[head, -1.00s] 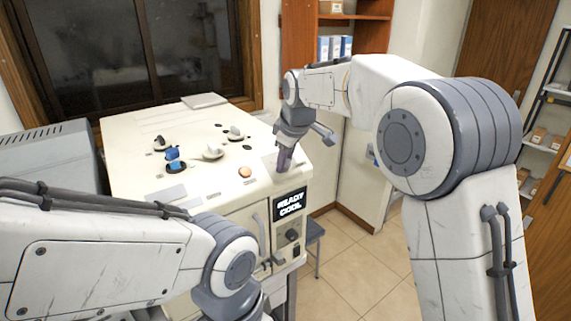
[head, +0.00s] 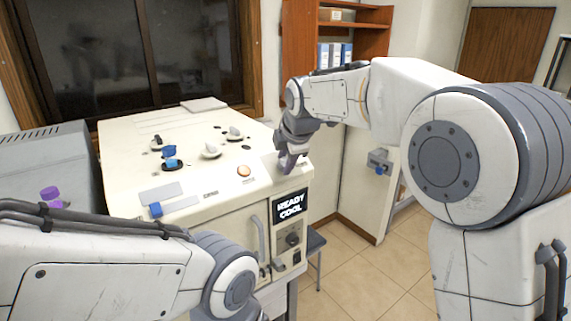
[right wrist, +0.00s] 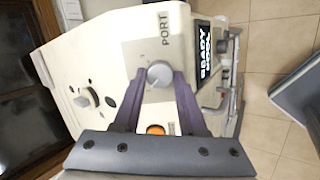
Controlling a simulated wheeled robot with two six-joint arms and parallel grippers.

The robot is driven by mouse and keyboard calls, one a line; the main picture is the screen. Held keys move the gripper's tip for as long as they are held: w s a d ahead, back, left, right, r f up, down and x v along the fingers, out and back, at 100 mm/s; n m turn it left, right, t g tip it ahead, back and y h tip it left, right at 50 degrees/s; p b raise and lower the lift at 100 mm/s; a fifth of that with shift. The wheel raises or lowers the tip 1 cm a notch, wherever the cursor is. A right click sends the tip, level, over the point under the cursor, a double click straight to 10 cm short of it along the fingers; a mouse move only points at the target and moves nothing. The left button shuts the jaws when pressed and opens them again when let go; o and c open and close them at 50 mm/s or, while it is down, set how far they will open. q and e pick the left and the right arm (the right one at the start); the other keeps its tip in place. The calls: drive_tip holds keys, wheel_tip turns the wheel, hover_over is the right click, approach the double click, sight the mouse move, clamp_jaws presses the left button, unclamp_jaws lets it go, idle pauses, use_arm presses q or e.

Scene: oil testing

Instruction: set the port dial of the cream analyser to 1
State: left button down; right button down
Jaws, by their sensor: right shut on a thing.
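The cream analyser (head: 235,187) stands in front of me in the head view, with its lit screen (head: 290,205) reading READY COOL. In the right wrist view, the port dial (right wrist: 160,73) is a round grey knob on a light plate, beside the word PORT. My right gripper (right wrist: 158,80) has its purple fingers on both sides of the dial and is shut on it. I cannot read which number the dial points to. In the head view, the right gripper (head: 288,161) is at the analyser's right front top edge and hides the dial. My left gripper is out of view.
An orange button (head: 244,171) is left of my right gripper. A blue-ended piece (head: 156,210) lies near the front edge. A purple-capped item (head: 50,193) is at the left by a grey machine (head: 38,150).

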drive_tip(key=shift+n, duration=0.5)
drive_tip(key=shift+c, duration=2.3)
unclamp_jaws()
drive_tip(key=shift+b, duration=0.3)
drive_tip(key=b+v, duration=0.2)
drive_tip(key=v, duration=0.8)
drive_tip(key=shift+s, duration=0.3)
drive_tip(key=shift+r, duration=0.1)
